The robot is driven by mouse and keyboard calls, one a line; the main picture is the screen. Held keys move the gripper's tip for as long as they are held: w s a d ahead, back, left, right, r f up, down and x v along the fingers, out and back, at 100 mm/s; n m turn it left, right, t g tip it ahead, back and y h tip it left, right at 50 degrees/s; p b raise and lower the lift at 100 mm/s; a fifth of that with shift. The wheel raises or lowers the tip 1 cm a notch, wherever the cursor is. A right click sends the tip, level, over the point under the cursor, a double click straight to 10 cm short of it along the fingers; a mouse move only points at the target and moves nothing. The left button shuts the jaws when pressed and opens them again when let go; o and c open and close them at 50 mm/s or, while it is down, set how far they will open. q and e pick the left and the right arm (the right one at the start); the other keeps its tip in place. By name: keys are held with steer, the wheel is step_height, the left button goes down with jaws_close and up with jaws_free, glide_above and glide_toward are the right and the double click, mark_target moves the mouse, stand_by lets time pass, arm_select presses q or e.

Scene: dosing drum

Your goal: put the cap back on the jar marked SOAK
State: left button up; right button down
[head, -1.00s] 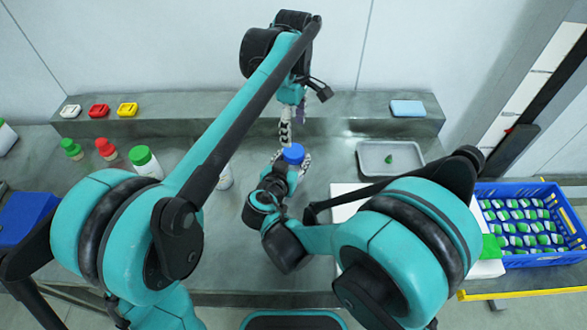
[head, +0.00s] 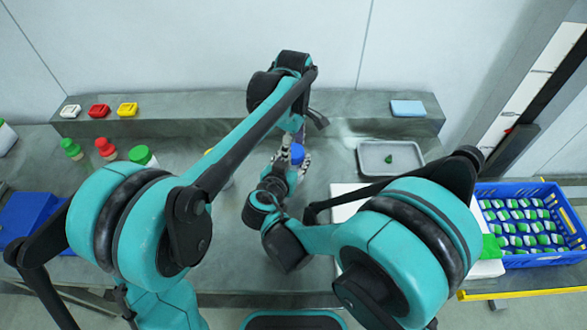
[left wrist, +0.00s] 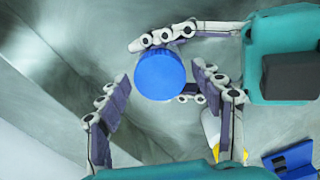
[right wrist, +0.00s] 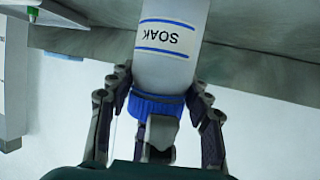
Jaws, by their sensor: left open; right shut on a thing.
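The jar marked SOAK (right wrist: 166,60) is white with blue lines on its label and shows upside down in the right wrist view. A blue ribbed cap (right wrist: 155,107) is at its top end; I cannot tell how firmly it is seated. The cap shows as a round blue disc in the left wrist view (left wrist: 160,75) and in the head view (head: 297,154). My right gripper (right wrist: 160,90) is shut around the jar near the cap. My left gripper (left wrist: 165,100) is open, its fingers spread close to the cap; in the head view it is mostly hidden behind my arm.
Jars with green (head: 143,155) and red (head: 106,148) tops stand at the left. White, red and yellow small boxes (head: 128,109) are on the back ledge. A grey tray (head: 372,172) holds a green piece. A blue crate (head: 560,255) of green-and-white items is at the right.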

arm_select(q)
steer(key=c, duration=1.2)
steer(key=m, duration=0.3)
steer(key=o, duration=1.3)
